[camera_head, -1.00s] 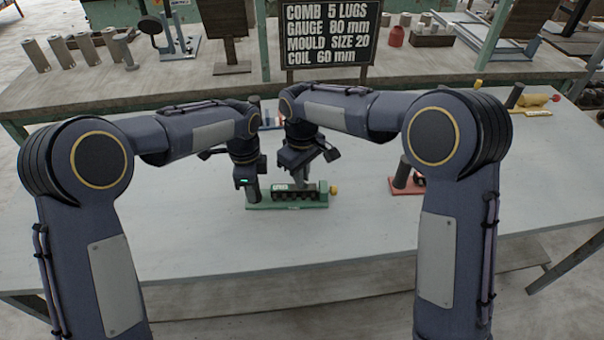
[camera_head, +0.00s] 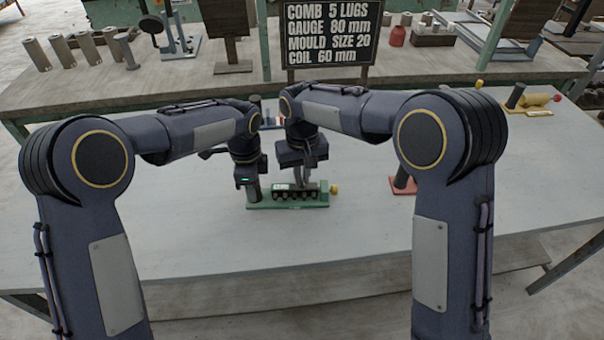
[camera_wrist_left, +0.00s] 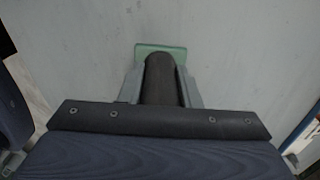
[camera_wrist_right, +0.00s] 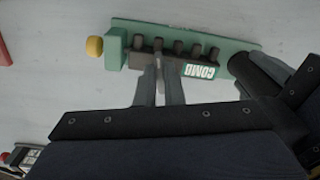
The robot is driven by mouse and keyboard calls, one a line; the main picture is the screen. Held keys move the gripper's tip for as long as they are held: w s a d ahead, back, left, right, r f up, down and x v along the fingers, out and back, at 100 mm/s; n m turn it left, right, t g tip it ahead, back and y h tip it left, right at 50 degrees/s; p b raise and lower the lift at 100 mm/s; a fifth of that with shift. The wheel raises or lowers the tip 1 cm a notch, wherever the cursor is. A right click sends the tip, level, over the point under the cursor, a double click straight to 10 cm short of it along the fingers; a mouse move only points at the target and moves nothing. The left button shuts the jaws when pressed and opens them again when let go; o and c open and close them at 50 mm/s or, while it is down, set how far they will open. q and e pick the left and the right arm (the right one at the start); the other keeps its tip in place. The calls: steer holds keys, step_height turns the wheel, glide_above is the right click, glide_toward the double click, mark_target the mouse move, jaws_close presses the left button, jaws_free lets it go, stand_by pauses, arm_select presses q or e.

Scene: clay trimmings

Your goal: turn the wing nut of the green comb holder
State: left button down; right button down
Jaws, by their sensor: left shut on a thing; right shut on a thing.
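The green comb holder (camera_head: 290,203) lies on the table, with a dark comb block marked COMB (camera_wrist_right: 190,62), a row of dark lugs and a yellow knob (camera_wrist_right: 95,46) at one end. My left gripper (camera_head: 252,188) is shut around the dark upright post (camera_wrist_left: 160,80) at the holder's left end. My right gripper (camera_head: 301,184) is shut on the wing nut on the comb; its grey fingers (camera_wrist_right: 160,82) close on a thin piece there. The wing nut is mostly hidden between the fingers.
A red holder (camera_head: 403,185) stands to the right and a yellow one (camera_head: 530,106) at the far right. A blue item (camera_head: 270,118) lies behind my grippers. A sign (camera_head: 331,32) stands at the back. The front table area is clear.

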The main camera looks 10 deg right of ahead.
stand_by(0.3)
steer(key=c, duration=1.5)
jaws_free()
steer(key=shift+c, duration=0.2)
steer(key=shift+r, duration=0.1)
step_height(320, 180, up, 12)
arm_select(q)
steer(key=c, duration=1)
jaws_free()
steer(key=shift+r, duration=0.15)
